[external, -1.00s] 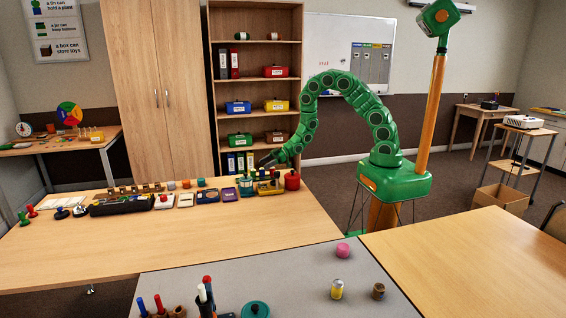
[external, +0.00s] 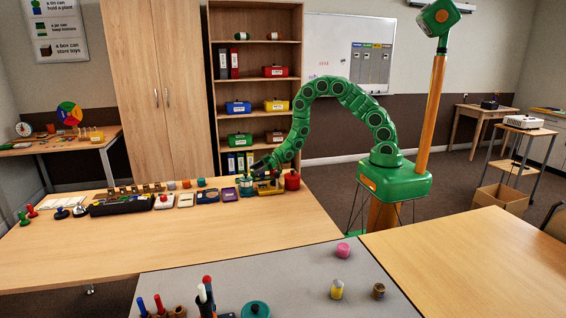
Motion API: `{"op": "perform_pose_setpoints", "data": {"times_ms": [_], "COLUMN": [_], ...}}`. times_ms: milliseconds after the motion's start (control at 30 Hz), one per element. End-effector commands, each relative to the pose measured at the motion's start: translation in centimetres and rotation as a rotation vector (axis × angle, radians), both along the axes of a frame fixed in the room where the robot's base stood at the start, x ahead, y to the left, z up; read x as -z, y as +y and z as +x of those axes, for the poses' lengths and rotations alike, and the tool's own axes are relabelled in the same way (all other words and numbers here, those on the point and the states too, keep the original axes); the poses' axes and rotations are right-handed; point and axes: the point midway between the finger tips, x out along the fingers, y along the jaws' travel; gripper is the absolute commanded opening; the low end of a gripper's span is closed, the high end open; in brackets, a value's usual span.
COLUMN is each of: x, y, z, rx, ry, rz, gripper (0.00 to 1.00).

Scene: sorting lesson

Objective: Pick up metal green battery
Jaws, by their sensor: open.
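My gripper (external: 256,168) is at the far right part of the long wooden table (external: 180,240). It is open and points down and left, just over a yellow tray (external: 270,190) holding several small upright things. A teal jar (external: 246,188) stands left of the tray, and a red pot (external: 292,181) stands to its right. The small things in and around the tray are partly hidden by my gripper. I cannot make out for sure which of them is the metal green battery.
A row of small items runs left from the teal jar, including a purple box (external: 229,195) and a long black tray (external: 121,205). The front of the wooden table is clear. A grey table (external: 290,275) stands nearer, with cups, a pink piece (external: 343,250) and a yellow can (external: 337,290).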

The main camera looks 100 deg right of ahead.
Motion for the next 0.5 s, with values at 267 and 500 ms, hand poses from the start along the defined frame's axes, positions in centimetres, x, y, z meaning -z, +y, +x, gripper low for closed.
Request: {"op": "perform_pose_setpoints", "data": {"times_ms": [267, 500], "x": [-0.02, -0.03], "y": [0.00, 0.00], "z": [-0.01, -0.02], "rx": [0.000, 0.000], "ry": [0.000, 0.000], "rz": [0.000, 0.000], "gripper": [0.25, 0.00]}}
